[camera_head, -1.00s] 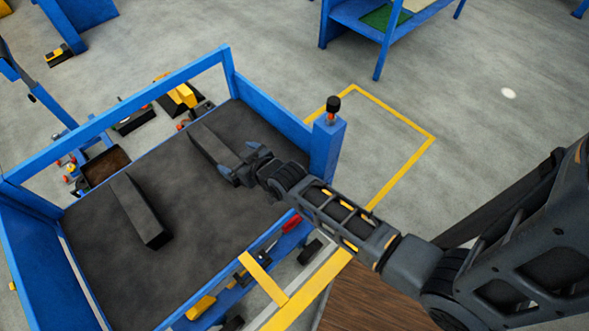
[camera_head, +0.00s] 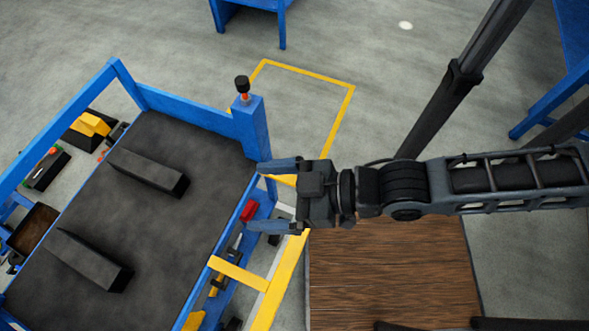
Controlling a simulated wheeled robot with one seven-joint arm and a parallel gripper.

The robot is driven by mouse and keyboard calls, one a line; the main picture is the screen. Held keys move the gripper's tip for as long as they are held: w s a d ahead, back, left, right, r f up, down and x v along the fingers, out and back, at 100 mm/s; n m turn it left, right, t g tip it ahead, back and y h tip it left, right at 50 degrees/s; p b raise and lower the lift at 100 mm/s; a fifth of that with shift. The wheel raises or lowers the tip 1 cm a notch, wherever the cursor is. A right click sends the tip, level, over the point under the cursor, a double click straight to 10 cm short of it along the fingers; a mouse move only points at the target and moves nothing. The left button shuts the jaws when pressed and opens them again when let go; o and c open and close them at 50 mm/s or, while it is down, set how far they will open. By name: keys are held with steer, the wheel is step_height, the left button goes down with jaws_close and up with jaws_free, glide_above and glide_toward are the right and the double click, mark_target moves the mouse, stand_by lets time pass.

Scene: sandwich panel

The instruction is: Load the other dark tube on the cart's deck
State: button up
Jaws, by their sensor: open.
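Two dark tubes lie on the dark deck (camera_head: 160,235) of the blue cart (camera_head: 190,113). The upper tube (camera_head: 148,170) lies nearer the cart's corner post. The lower tube (camera_head: 88,259) lies at the lower left, apart from the first and roughly parallel to it. My gripper (camera_head: 278,196) is open and empty, its two fingers spread and pointing left. In the picture it is at the cart's right edge, to the right of both tubes and apart from them.
The cart's corner post (camera_head: 250,125) with a dark-topped knob stands just above my gripper. A yellow bar (camera_head: 238,273) crosses the cart's near side. A wooden board (camera_head: 390,270) lies at the lower right. Grey floor with a yellow outline (camera_head: 345,105) is open beyond.

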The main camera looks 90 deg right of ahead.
steer(key=s+r+n+y, duration=0.1)
steer(key=s+r, duration=0.3)
steer(key=r, duration=0.4)
steer(key=shift+a+r, duration=0.3)
steer(key=shift+a, duration=0.05)
steer(key=shift+f, duration=0.1)
